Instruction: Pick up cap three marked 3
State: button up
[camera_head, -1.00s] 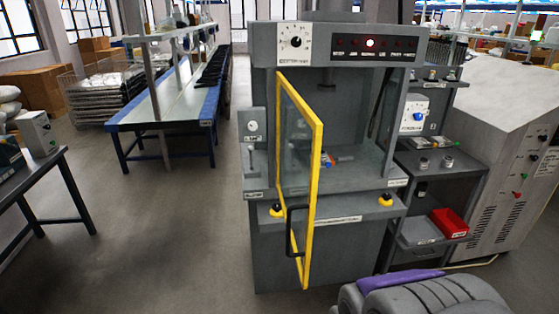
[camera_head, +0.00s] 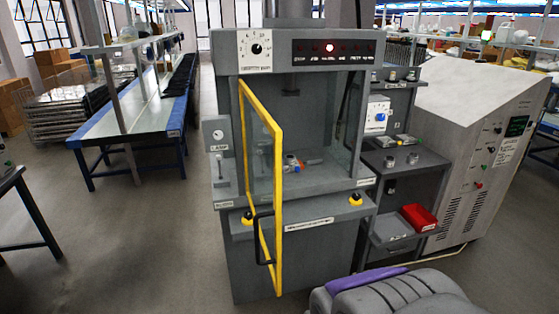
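I cannot make out a cap marked 3; no number is readable on any small part. Two small metallic round pieces, a left one (camera_head: 390,161) and a right one (camera_head: 413,158), stand on the grey side shelf (camera_head: 432,163) right of the press machine. Several small pieces (camera_head: 410,76) sit on the shelf above. Inside the machine (camera_head: 330,181), a small blue part (camera_head: 291,161) and a reddish part (camera_head: 312,163) lie on the bed, partly behind the door glass.
The machine's yellow-framed glass door (camera_head: 279,200) stands swung open toward me. A red bin (camera_head: 418,217) sits on the lower shelf. A large grey cabinet (camera_head: 470,130) is at right. A long workbench (camera_head: 122,118) is at back left. The floor left of the machine is clear.

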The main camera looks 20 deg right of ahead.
aim_at(288, 162)
jog(key=i+l+u, duration=0.25)
jog(key=i+l, duration=0.55)
jog(key=i+l+u, duration=0.3)
jog(key=i+l, duration=0.6)
jog(key=l, duration=0.15)
